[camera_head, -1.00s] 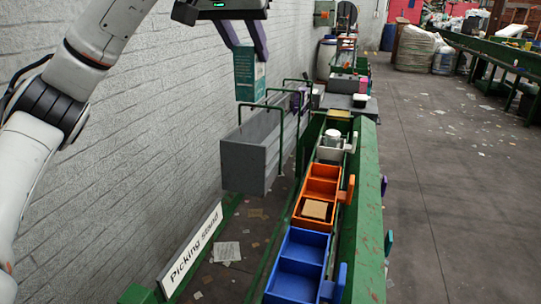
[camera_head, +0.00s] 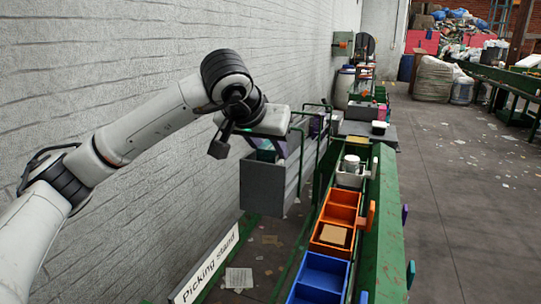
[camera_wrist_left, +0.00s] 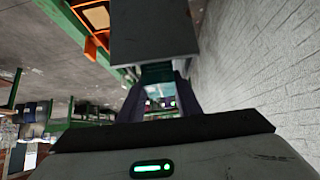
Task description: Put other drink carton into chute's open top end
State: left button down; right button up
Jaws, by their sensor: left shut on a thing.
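The teal drink carton (camera_head: 266,155) is held in my left gripper (camera_head: 279,150) at the top of the grey chute (camera_head: 268,189). Only a small teal part of the carton shows in the head view; its lower part is hidden behind the chute's wall, and I cannot tell how deep it sits. In the left wrist view, the purple fingers (camera_wrist_left: 160,98) are around the carton (camera_wrist_left: 157,73), and the chute's grey wall (camera_wrist_left: 153,32) is just beyond it. My right gripper is not in view.
A green-framed belt stand holds an orange tray (camera_head: 341,214), a blue tray (camera_head: 319,279) and a grey tray (camera_head: 351,178) right of the chute. A green rail frame (camera_head: 301,150) stands beside the chute. A brick wall (camera_head: 100,70) is close on the left.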

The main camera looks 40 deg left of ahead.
pick_arm(q)
jog(key=shift+f, duration=0.65)
jog(key=shift+f, duration=0.15)
jog(key=c, duration=1.6)
grip_release()
jog(key=shift+o, duration=0.2)
jog(key=shift+r, duration=0.3)
jog(key=v, duration=1.1)
jog(key=shift+s+r, duration=0.25)
jog(key=shift+s, duration=0.05)
